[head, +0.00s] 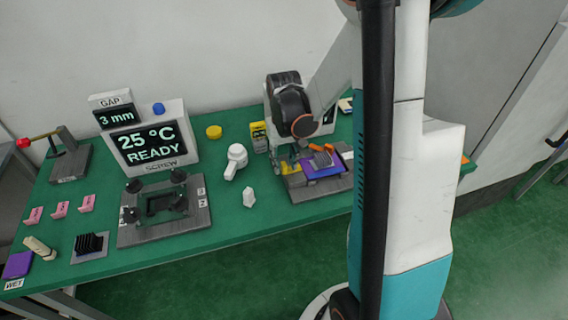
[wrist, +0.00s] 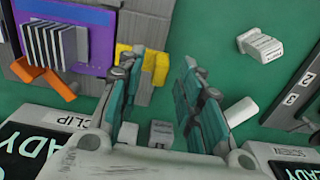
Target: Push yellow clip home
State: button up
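The yellow clip (wrist: 158,66) shows in the wrist view at the edge of a purple board (wrist: 92,40), partly covered by my left-hand finger. In the head view the clip (head: 291,169) sits at the left end of the board's fixture. The purple board (head: 322,167) carries a grey finned block (wrist: 48,46) and orange levers (wrist: 40,82). My gripper (wrist: 163,92) is open with nothing between its fingers. Its left-hand finger is close beside the clip; whether they touch I cannot tell. In the head view my gripper (head: 288,160) is small and partly hidden by the arm.
A small white block (wrist: 260,45) and a white rounded part (head: 236,160) lie left of the fixture in the head view. A screw station (head: 164,207) stands farther left, below a READY display (head: 152,145).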

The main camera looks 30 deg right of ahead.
aim_at(300, 167)
jog(key=shift+f, duration=0.15)
grip_shut()
jog(key=shift+s+d, duration=0.25)
jog(key=shift+d, duration=0.55)
jog(key=shift+s+d, duration=0.2)
jog(key=shift+d, duration=0.6)
jog(key=shift+s+d, duration=0.25)
jog(key=shift+d, duration=0.55)
grip_release()
jog(key=shift+d, duration=0.15)
notch_tip(300, 167, up, 12)
